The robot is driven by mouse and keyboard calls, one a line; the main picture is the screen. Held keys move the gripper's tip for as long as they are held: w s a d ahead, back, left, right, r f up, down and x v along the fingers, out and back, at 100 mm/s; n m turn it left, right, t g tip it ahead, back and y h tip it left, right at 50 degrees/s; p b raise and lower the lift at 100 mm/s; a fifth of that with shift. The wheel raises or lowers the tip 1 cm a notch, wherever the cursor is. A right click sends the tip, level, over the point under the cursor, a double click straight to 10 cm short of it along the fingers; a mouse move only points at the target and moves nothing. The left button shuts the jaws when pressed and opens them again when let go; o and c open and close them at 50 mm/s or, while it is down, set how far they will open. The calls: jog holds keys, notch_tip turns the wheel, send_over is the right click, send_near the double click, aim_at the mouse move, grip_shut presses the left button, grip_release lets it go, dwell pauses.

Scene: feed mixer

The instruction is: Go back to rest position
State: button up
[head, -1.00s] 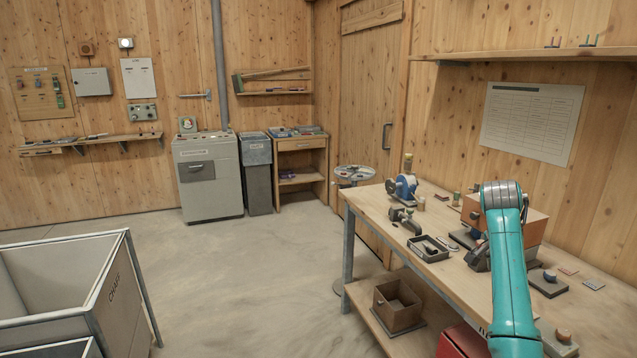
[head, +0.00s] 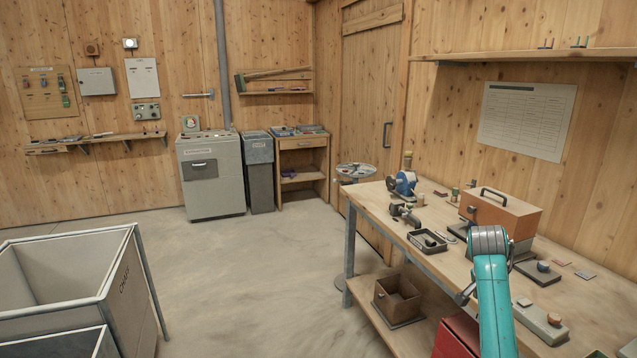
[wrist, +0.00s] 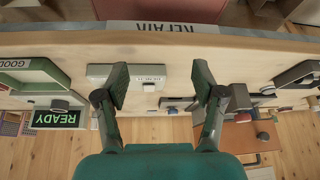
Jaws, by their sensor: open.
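My gripper (wrist: 160,84) shows in the wrist view with its two dark fingers spread apart and nothing between them. Behind the fingers is the workbench, seen upside down, with its front edge and REPAIR label (wrist: 163,27). In the head view my teal arm reaches up from the bottom right, in front of the workbench (head: 587,296). A small dark part sticks out left of the arm there, and most of my gripper is hidden.
An orange-brown toolbox (head: 500,212), a blue grinder (head: 402,185) and a small open tray (head: 427,241) stand on the bench. A wooden box (head: 397,299) is on its lower shelf. A CHAFF bin (head: 70,272) stands at left. The floor between is clear.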

jog(key=s+a+f+n+t, duration=0.1)
jog(key=s+a+f, duration=0.2)
jog(key=f, duration=0.5)
jog(key=s+a+f+n+t, duration=0.1)
jog(key=s+a+f+n, duration=0.15)
jog(key=f, duration=0.45)
jog(key=s+a+f+n+t, duration=0.1)
jog(key=s+a+f, duration=0.25)
jog(key=f, duration=0.45)
jog(key=s+a+f+n+t+y, duration=0.15)
jog(key=s+a+f, duration=0.25)
jog(key=s, duration=0.5)
jog(key=s+a+f+n+t, duration=0.2)
jog(key=s+a+f, duration=0.2)
jog(key=s, duration=0.5)
jog(key=s+a+r+n+t+y, duration=0.1)
jog(key=s+a+r, duration=0.2)
jog(key=s, duration=0.7)
jog(key=s+a+r+n+t+y, duration=0.1)
jog(key=s+a+r+n+t, duration=0.15)
jog(key=s, duration=0.85)
jog(key=s+a+r+n+t, duration=0.1)
jog(key=s+a+r+t, duration=0.1)
jog(key=s+r, duration=1.1)
jog(key=shift+a+r+y, duration=0.35)
jog(key=shift+r+y, duration=0.1)
jog(key=shift+r, duration=1.45)
